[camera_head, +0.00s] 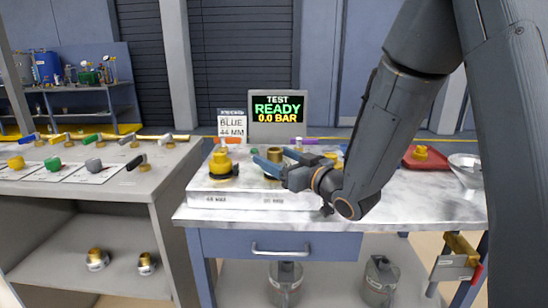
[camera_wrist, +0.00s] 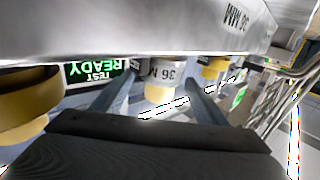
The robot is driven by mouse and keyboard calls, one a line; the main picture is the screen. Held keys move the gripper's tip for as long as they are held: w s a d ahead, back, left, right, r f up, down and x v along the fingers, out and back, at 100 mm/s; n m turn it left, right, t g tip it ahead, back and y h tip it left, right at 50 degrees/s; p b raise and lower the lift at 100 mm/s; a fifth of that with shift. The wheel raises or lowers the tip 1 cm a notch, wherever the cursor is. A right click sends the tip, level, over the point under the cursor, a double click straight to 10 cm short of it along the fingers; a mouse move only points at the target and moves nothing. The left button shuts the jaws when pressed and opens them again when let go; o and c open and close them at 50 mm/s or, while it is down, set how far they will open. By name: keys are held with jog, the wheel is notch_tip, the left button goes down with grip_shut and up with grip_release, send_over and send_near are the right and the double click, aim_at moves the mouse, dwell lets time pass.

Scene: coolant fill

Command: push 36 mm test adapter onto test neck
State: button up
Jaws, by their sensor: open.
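My gripper (camera_head: 268,159) reaches from the right over the pale raised block (camera_head: 213,197) on the bench, its blue fingers apart. A brass-topped piece (camera_head: 275,154) shows between or just behind the fingers. In the wrist view, my gripper (camera_wrist: 158,98) is open, and a white-bodied adapter with a yellowish end (camera_wrist: 165,72), marked "36 M", appears between the fingers; I cannot tell whether they touch it. A yellow fitting with a black base (camera_head: 222,163) stands on the block's left. I cannot make out the test neck for certain.
The display (camera_head: 278,107) behind the block reads TEST READY 0.0 BAR. A card (camera_head: 232,126) reads BLUE 44 MM. A red tray (camera_head: 428,160) and a clear bowl (camera_head: 467,171) sit at the right. Small valves (camera_head: 95,165) line the left bench.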

aim_at(280, 159)
jog(key=v, duration=0.6)
jog(key=shift+s+d, duration=0.25)
jog(key=shift+s, duration=0.05)
